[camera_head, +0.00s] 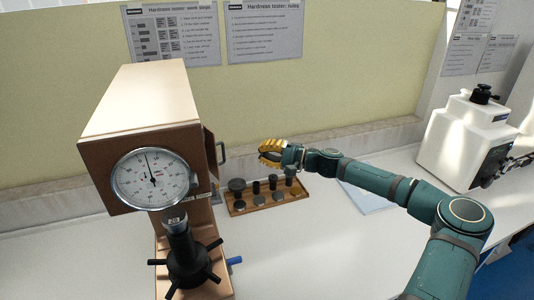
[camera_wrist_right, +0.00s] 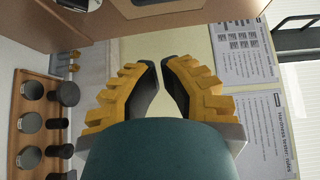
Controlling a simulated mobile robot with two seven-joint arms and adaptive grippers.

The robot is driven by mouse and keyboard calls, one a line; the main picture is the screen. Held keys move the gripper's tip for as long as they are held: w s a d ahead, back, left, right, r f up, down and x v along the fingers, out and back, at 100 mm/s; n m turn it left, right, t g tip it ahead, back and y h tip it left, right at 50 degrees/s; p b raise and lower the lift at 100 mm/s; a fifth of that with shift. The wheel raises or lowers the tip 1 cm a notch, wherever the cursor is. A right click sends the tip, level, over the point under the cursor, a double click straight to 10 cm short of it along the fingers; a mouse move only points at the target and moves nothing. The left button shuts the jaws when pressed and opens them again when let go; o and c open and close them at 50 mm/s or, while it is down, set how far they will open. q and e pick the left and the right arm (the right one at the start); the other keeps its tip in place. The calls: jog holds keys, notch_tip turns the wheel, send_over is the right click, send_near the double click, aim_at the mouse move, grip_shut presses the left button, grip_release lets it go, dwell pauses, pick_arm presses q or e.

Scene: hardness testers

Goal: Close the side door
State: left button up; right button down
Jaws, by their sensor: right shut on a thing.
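The hardness tester (camera_head: 140,100) stands at left, with a round dial on its front. Its side door (camera_head: 210,155) shows as a narrow brown panel on the right flank, standing a little out from the body. A dark handle (camera_head: 223,153) sits on the door. My right gripper (camera_head: 265,152) is to the right of the handle, apart from it, above the back of the table. In the right wrist view its yellow-padded fingers (camera_wrist_right: 161,62) are drawn together, with a narrow gap at the tips. I cannot make out anything between them. My left gripper is not in view.
A wooden rack (camera_head: 268,200) with several dark anvils stands below my right gripper. A light blue sheet (camera_head: 368,197) lies under my right arm. A white machine (camera_head: 465,140) stands at right. The wall (camera_head: 340,70) is close behind. The front middle of the table is clear.

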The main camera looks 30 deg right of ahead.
aim_at(216, 159)
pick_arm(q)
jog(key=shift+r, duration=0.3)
pick_arm(e)
jog(key=w+a, duration=0.5)
jog(key=a, duration=0.2)
jog(key=shift+a, duration=0.35)
jog(key=shift+w+f, duration=0.1)
pick_arm(q)
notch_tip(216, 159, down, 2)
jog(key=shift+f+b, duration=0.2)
jog(key=shift+b, duration=0.6)
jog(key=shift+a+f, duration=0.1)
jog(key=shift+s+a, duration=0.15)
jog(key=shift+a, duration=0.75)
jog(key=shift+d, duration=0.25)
pick_arm(e)
jog(key=a, duration=0.1)
jog(key=s+a, duration=0.1)
jog(key=a, duration=0.2)
jog(key=shift+s+a, duration=0.25)
jog(key=shift+a, duration=0.15)
